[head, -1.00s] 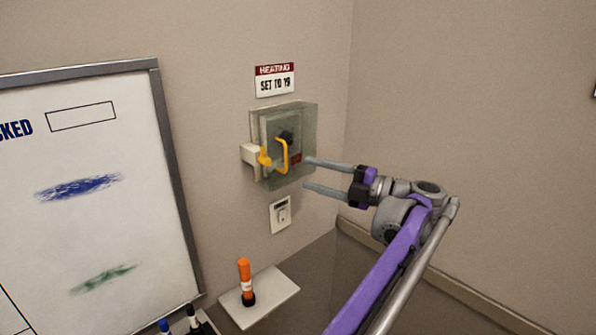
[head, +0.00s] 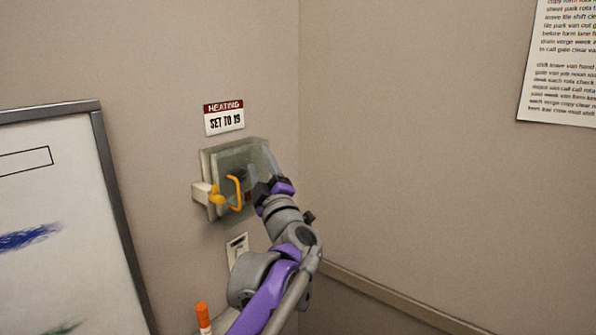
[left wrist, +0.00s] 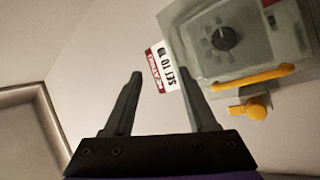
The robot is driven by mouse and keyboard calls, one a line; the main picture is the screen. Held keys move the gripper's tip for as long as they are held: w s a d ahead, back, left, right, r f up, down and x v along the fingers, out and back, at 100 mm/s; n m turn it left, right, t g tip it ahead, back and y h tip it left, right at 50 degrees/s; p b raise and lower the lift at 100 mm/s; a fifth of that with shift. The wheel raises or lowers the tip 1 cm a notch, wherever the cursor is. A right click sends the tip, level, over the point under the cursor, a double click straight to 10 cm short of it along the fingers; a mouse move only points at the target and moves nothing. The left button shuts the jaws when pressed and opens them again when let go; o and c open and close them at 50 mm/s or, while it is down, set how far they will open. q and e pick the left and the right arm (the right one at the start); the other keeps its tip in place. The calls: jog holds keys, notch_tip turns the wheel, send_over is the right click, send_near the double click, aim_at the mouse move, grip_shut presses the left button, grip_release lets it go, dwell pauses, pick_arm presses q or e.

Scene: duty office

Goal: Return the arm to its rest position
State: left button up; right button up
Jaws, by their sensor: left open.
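My left gripper (head: 268,168) is in front of the right edge of the clear-covered wall box (head: 222,160) in the head view, its fingers pointing up. In the left wrist view the gripper (left wrist: 160,82) has its two dark fingers spread, with nothing between them but wall and part of the sign. The box has a yellow handle (head: 236,192) and a yellow latch piece (head: 216,196). In the left wrist view its dark dial (left wrist: 224,38) shows right of the fingers. Whether a finger touches the cover cannot be told. My right gripper is not in view.
A "HEATING SET TO 19" sign (head: 224,118) is above the box. A partly hidden switch plate (head: 237,247) is below it. A whiteboard (head: 96,150) stands left, an orange marker (head: 203,317) at the bottom. A printed notice (head: 562,65) hangs on the clear right wall.

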pick_arm(q)
jog(key=s+a+f+m+g+h, duration=0.2)
jog(key=s+f+m+g, duration=0.3)
jog(key=s+f, duration=0.6)
jog(key=s+a+f+m+g+h, duration=0.3)
jog(key=s+f+m, duration=0.3)
jog(key=s+f, duration=0.6)
jog(key=s+a+f+m+g+h, duration=0.3)
jog(key=s+f, duration=0.9)
jog(key=f, duration=0.8)
jog(key=a+m+g, duration=0.1)
jog(key=m+g, duration=0.1)
jog(key=g, duration=0.1)
jog(key=shift+m+g, duration=0.3)
jog(key=shift+m, duration=0.1)
jog(key=shift+w, duration=0.1)
